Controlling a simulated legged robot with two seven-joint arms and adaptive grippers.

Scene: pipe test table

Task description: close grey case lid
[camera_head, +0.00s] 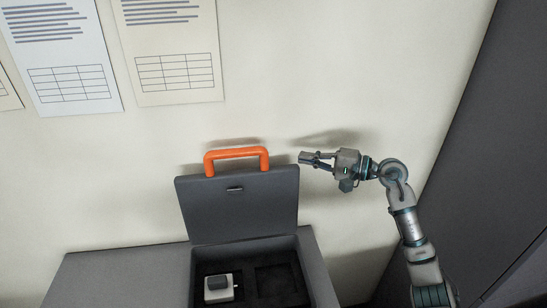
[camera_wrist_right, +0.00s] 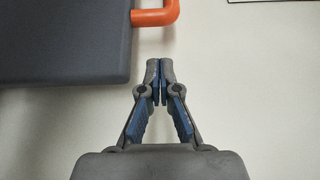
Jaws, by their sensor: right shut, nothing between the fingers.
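The grey case stands on a grey table, with its lid (camera_head: 240,207) raised upright and leaning toward the wall. An orange handle (camera_head: 236,153) is on the lid's top edge. The open case body (camera_head: 318,270) has dark foam inside, and a small white and grey device (camera_head: 219,288) sits in its left part. My right gripper (camera_head: 302,158) is shut and empty, just right of the lid's top right corner, apart from it. In the right wrist view its fingertips (camera_wrist_right: 158,68) are together, with the lid (camera_wrist_right: 60,40) and handle (camera_wrist_right: 157,16) at upper left. My left gripper is not in view.
The table top (camera_head: 115,278) is bare left of the case. A pale wall with paper sheets (camera_head: 168,50) is behind it. A dark grey panel (camera_head: 485,160) stands at the right. The space right of the lid holds only my arm.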

